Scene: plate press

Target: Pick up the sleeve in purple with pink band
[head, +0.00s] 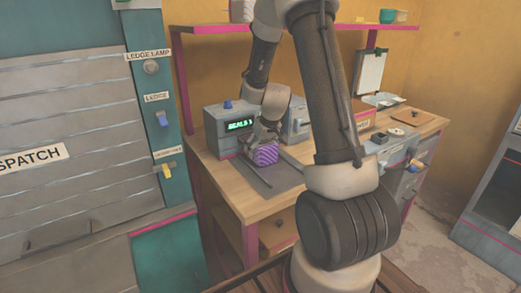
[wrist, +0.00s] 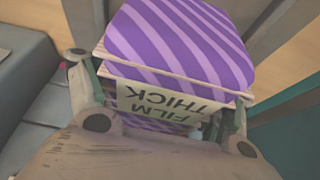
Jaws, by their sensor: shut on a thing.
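The purple sleeve (head: 265,154) has paler pinkish-purple diagonal stripes; I cannot make out a separate pink band. It is at the front of the bench, over a dark grey mat (head: 272,180). In the wrist view, the sleeve (wrist: 180,45) fills the space between the fingers, and a pale label (wrist: 165,108) reading "FILM THICK" shows upside down. My gripper (head: 262,137) is shut on the sleeve from above; its fingers (wrist: 158,82) lie along both sides. I cannot tell whether the sleeve touches the mat.
A grey-blue machine (head: 222,140) with a green lit display stands just behind and left of the sleeve. A pink-edged shelf (head: 220,28) hangs above. A dispatch shutter (head: 60,110) is at left.

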